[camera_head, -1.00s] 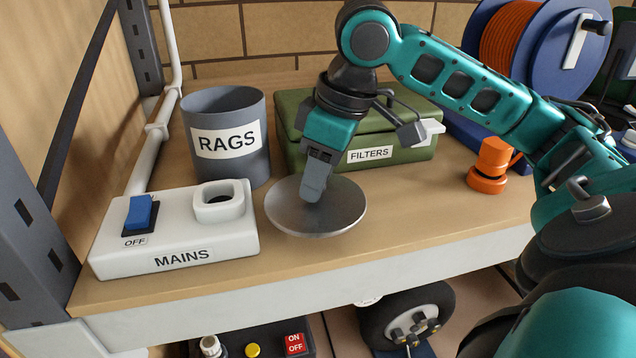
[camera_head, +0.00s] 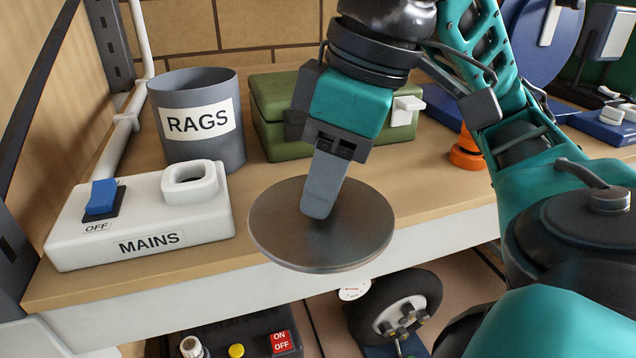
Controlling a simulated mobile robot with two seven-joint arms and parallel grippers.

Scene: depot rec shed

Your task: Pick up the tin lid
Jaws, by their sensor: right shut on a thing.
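The tin lid (camera_head: 275,228) is a round, flat, dull metal disc in the middle of the view. My right gripper (camera_head: 318,212) reaches down onto it from above and is shut on it. The lid looks lifted off the shelf, partly in front of the shelf's front edge. The fingers hide the part of the lid that they grip. My left gripper is not in view.
A grey RAGS bin (camera_head: 200,150), a white MAINS box (camera_head: 75,240) with a blue switch, and a green box (camera_head: 275,110) stand on the wooden shelf (camera_head: 430,180). An orange object (camera_head: 467,150) stands to the right. A wheel (camera_head: 395,305) is below.

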